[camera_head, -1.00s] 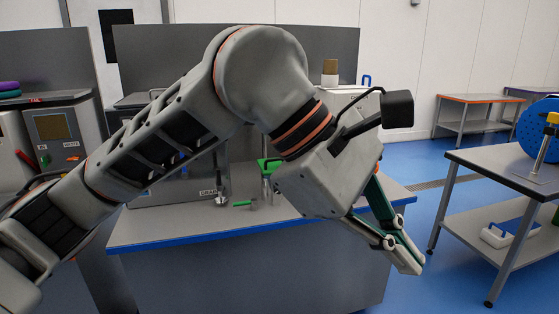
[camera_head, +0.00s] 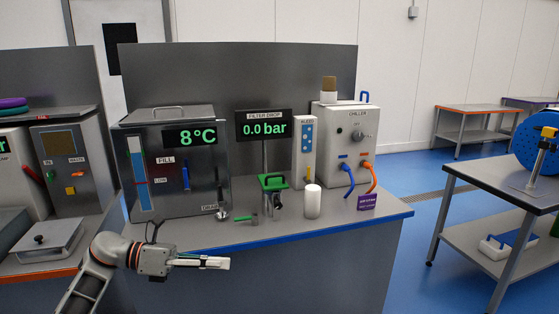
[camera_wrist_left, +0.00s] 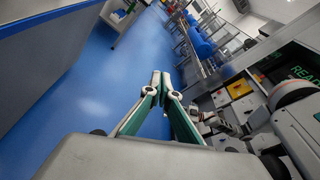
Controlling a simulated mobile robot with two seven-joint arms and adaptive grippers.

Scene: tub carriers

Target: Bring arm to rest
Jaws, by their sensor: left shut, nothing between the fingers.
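My left gripper (camera_head: 217,263) is low in the head view, in front of the blue front edge of the workbench (camera_head: 270,238), with its fingers pointing right. It is shut with nothing between the fingers. In the left wrist view its two green-sided fingers (camera_wrist_left: 160,76) meet at the tips above the blue floor (camera_wrist_left: 100,85). My right gripper is not in the head view; pale arm parts show at the right of the left wrist view, but I cannot make out a gripper on them.
The bench carries a steel tank (camera_head: 205,165) reading 8°C, a filter display (camera_head: 264,126) reading 0.0 bar, a green-topped valve (camera_head: 272,182), a white cylinder (camera_head: 312,201) and a chiller (camera_head: 352,118). A grey side table (camera_head: 500,167) stands right. Blue floor lies between them.

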